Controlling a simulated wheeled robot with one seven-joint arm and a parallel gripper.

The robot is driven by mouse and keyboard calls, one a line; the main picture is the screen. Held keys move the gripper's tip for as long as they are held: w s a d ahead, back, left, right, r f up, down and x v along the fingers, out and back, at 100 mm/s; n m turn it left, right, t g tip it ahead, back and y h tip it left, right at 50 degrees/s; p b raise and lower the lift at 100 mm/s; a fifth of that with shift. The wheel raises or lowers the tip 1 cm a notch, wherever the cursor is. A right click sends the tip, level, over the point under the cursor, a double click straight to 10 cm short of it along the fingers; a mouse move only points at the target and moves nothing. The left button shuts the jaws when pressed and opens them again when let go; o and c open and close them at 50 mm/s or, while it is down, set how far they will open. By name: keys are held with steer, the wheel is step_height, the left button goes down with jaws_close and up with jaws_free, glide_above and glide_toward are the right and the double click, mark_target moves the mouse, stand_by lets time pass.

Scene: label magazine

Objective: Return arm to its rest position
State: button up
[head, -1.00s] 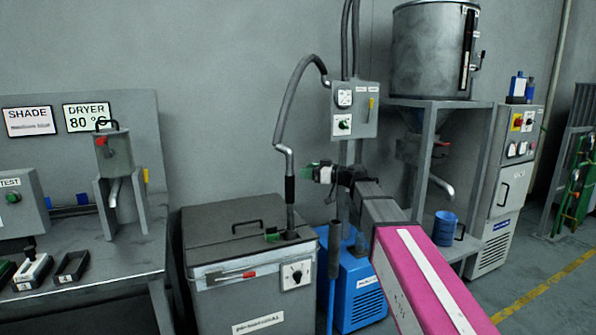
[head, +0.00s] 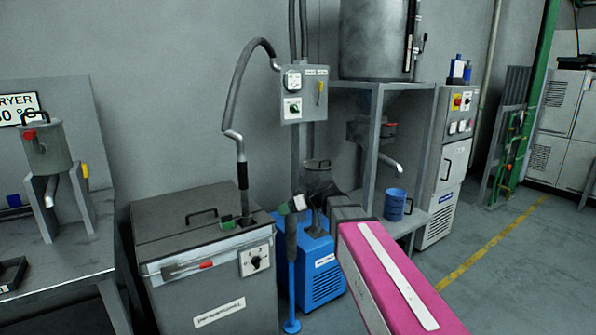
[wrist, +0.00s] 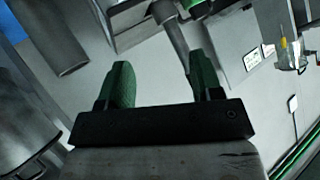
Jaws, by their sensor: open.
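My gripper (head: 291,205) is in front of the blue machine (head: 318,275), at the end of my pink and grey arm. In the wrist view my gripper's two green fingers (wrist: 160,85) stand wide apart with nothing between them. A grey pipe shows close behind the right finger in that view; I cannot tell whether they touch. In the head view the fingers are small and partly merge with the dark parts around them.
A grey lidded bin (head: 200,245) with a hose (head: 240,90) stands left of my gripper. A steel hopper frame (head: 370,150) and a blue bucket (head: 394,204) stand right. A bench (head: 75,260) is at far left. Floor at right is open.

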steer(key=s+d+f+m+g+h, duration=0.2)
steer(key=s+d+f+m+h, duration=0.3)
steer(key=s+d+f, duration=0.4)
steer(key=s+d+f+m+g+h, duration=0.1)
steer(key=s+d+f+m+h, duration=0.3)
steer(key=s+d+f, duration=0.5)
steer(key=d+f+h, duration=0.2)
steer(key=d+f, duration=0.3)
steer(key=shift+d+f+m+g, duration=0.25)
steer(key=shift+d+m+g, duration=0.1)
steer(key=shift+m+g, duration=0.05)
